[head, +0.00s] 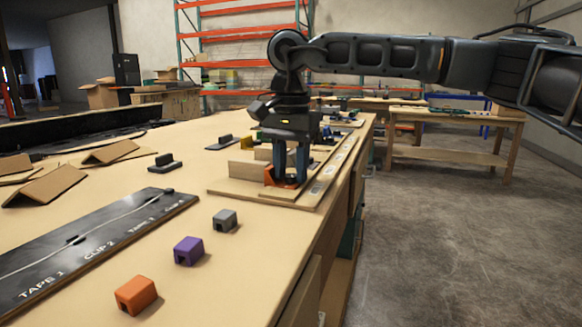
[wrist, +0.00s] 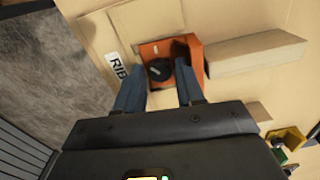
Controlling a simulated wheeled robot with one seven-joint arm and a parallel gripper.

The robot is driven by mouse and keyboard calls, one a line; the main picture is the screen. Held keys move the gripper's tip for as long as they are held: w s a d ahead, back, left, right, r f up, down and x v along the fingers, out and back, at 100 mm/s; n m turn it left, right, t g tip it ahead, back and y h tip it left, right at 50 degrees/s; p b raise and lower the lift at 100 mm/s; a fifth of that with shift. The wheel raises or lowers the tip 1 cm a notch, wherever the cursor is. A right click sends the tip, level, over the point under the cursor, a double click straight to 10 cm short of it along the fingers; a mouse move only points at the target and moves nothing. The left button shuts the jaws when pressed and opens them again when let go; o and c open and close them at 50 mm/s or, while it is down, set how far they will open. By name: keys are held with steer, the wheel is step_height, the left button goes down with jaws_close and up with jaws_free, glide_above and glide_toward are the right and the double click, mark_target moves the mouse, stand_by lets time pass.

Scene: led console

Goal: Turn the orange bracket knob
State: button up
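The orange bracket (head: 270,178) sits on a wooden board near the table's right edge. My gripper (head: 291,180) points straight down at the bracket. The fingers hide part of the bracket in the head view, and the knob is not clear there.
A wooden block (wrist: 255,52) stands beside the bracket. A label reading "RIB" (wrist: 117,68) lies on its other side. Grey (head: 225,221), purple (head: 188,250) and orange (head: 136,295) clips stand nearer on the table, beside a dark tape board (head: 95,240). Open floor lies to the right.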

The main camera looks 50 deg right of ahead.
jaws_close()
stand_by(0.4)
steer(key=m, duration=0.4)
steer(key=shift+m, duration=0.4)
steer(key=shift+m+b, duration=0.35)
steer(key=shift+m, duration=1.45)
steer(key=shift+r, duration=0.1)
jaws_free()
